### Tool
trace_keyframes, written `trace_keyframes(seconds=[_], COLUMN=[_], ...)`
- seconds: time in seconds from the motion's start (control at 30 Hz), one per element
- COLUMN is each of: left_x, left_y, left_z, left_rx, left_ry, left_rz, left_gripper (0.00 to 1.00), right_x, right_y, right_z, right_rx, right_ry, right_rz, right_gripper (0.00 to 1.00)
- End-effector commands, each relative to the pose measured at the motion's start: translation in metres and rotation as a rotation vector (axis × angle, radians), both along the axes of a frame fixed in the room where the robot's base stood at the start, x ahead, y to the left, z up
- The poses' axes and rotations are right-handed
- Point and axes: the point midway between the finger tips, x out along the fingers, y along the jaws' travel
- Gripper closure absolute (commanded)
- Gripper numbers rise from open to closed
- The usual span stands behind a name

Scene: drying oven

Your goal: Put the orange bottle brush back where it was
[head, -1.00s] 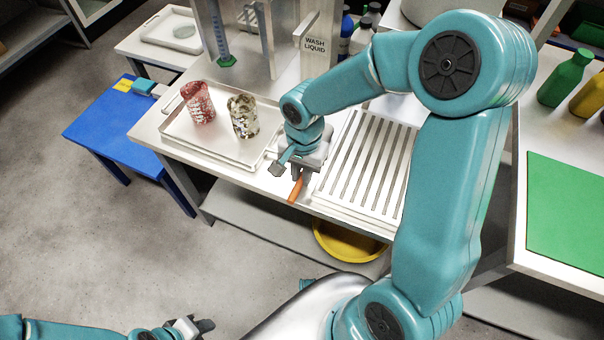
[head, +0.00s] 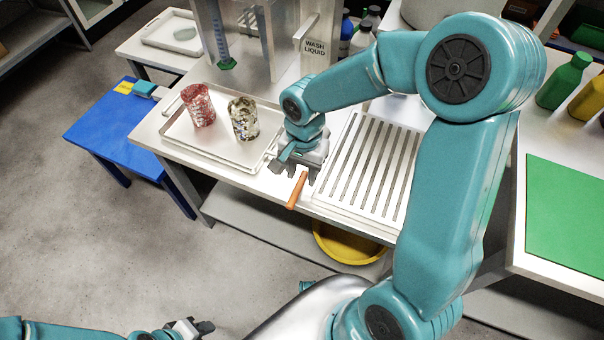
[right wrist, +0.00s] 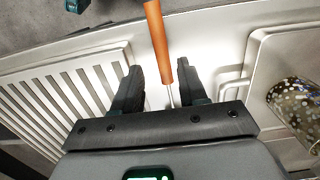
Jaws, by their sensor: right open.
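The orange bottle brush (head: 297,191) lies on the steel table between the tray and the slatted rack, its orange handle pointing to the front edge. In the right wrist view its handle (right wrist: 158,40) and thin metal shaft run between the spread fingers; the bristle end is hidden under the gripper. My right gripper (head: 294,172) is open around the brush, low over the table, and its fingers also show in the right wrist view (right wrist: 160,72). My left gripper (head: 198,327) is at the bottom of the head view, far from the table; its jaws are unclear.
A metal tray (head: 178,139) with a red patterned cup (head: 199,105) and a dark speckled cup (head: 243,118) is left of the brush. A slatted drying rack (head: 368,165) is to its right. A yellow basin (head: 345,246) sits below the table edge.

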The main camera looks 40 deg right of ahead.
Motion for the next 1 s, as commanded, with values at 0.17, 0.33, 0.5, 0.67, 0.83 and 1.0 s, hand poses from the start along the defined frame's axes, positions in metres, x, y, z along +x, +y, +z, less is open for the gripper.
trace_keyframes(seconds=[0.17,0.33,0.5,0.67,0.83,1.0], left_x=[0.0,0.0,0.0,0.0,0.0,0.0], left_y=[0.0,0.0,0.0,0.0,0.0,0.0], left_z=[0.011,0.017,0.019,0.019,0.019,0.019], left_rx=[0.0,0.0,0.0,0.0,0.0,0.0], left_ry=[0.0,0.0,0.0,0.0,0.0,0.0], left_rz=[0.0,0.0,0.0,0.0,0.0,0.0], left_gripper=[0.62,0.62,0.62,0.62,0.62,0.62], right_x=[0.002,0.003,0.003,0.003,0.003,0.003], right_y=[-0.003,-0.005,-0.006,-0.006,-0.006,-0.006], right_z=[0.047,0.081,0.098,0.101,0.1,0.1], right_rx=[0.0,0.0,0.001,0.001,0.001,0.001], right_ry=[-0.006,-0.004,-0.002,0.0,0.0,0.0], right_rz=[0.001,0.0,0.001,0.001,0.001,0.001], right_gripper=[0.58,0.58,0.58,0.58,0.58,0.58])
